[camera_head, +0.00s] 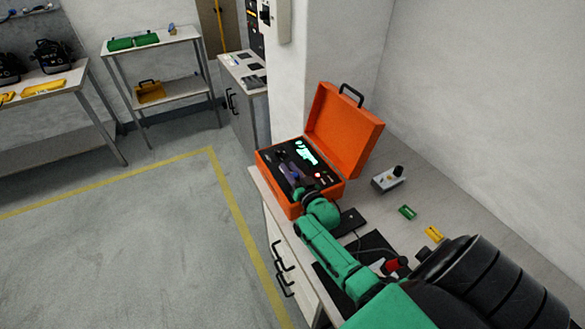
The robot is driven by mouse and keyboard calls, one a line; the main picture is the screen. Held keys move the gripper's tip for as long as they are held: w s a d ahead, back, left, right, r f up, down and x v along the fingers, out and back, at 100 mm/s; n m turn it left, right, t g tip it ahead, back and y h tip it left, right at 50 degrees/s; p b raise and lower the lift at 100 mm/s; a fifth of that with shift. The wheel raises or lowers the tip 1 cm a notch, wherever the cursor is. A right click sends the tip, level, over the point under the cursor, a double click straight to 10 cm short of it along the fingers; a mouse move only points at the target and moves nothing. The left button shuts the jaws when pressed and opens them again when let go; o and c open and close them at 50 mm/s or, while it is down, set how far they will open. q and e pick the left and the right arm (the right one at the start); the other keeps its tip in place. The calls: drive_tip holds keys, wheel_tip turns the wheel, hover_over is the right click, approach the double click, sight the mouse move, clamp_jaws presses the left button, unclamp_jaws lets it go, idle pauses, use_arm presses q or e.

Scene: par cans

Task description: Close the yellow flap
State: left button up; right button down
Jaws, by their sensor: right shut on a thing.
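No yellow flap can be made out for certain. A small yellow piece (434,234) lies on the worktop at the right, and I cannot tell whether it is a flap. An orange case (291,210) stands on the worktop with its lid (343,130) raised. My right gripper (293,172) is over the left part of the case's dark interior, at the end of my green arm. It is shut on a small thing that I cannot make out. My left gripper is not in view.
A grey box with a black knob (388,180) and a small green piece (407,212) are on the worktop right of the case. A red-and-black item (393,266) lies nearer. Shelving with a green case (133,41) stands far left. The floor at left is clear.

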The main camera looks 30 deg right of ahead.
drive_tip(key=shift+a+f+n+b, duration=0.2)
drive_tip(key=shift+f+n+b, duration=0.15)
drive_tip(key=shift+n, duration=0.45)
drive_tip(key=shift+a+f+n+b, duration=0.2)
drive_tip(key=shift+f+n, duration=0.25)
drive_tip(key=shift+n, duration=0.35)
drive_tip(key=c, duration=0.7)
unclamp_jaws()
drive_tip(key=shift+o, duration=0.2)
wheel_tip(320, 180, up, 20)
